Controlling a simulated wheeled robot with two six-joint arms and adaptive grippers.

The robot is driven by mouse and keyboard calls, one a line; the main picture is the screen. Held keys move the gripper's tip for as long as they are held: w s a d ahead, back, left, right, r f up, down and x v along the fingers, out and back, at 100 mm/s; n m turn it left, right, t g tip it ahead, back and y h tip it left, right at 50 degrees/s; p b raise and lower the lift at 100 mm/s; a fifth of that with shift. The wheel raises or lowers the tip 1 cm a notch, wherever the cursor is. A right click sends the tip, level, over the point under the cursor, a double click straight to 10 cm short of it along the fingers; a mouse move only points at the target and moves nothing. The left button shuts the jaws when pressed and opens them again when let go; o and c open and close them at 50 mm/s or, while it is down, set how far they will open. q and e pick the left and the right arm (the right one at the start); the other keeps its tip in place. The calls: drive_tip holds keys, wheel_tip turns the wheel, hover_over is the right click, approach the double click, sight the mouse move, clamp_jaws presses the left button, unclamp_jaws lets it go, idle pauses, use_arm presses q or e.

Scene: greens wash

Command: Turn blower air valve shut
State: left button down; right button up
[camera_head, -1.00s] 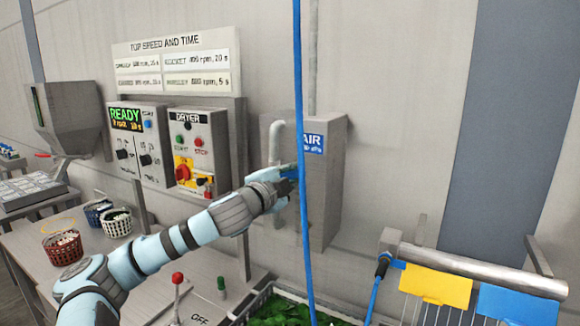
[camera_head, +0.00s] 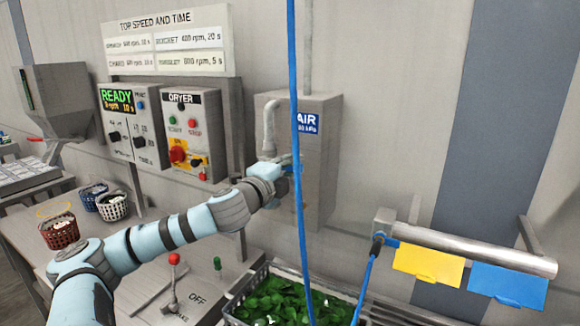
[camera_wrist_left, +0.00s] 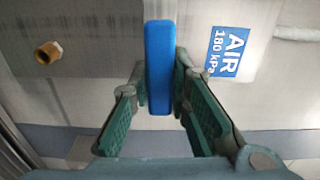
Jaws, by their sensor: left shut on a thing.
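The blower air valve's blue handle (camera_wrist_left: 160,65) stands upright in the picture in the left wrist view, between the green finger pads of my left gripper (camera_wrist_left: 160,88). The fingers are shut on it. In the head view my left gripper (camera_head: 284,168) is at the front of the grey air box (camera_head: 322,185), below the blue AIR label (camera_head: 306,123). Only a bit of the blue handle shows there, so its angle is hard to tell. The label also shows in the left wrist view (camera_wrist_left: 229,52), reading 180 kPa. My right gripper is not in view.
A blue hose (camera_head: 298,220) hangs in front of the air box. A crate of greens (camera_head: 275,298) and a red-knobbed lever (camera_head: 174,262) are below the arm. The dryer panel (camera_head: 188,137) is to the left; a rail (camera_head: 465,247) with yellow and blue cards is at right.

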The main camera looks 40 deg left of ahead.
use_arm(q)
drive_tip(key=c, duration=1.5)
unclamp_jaws()
wheel_tip(320, 180, up, 10)
drive_tip(key=shift+d, duration=0.1)
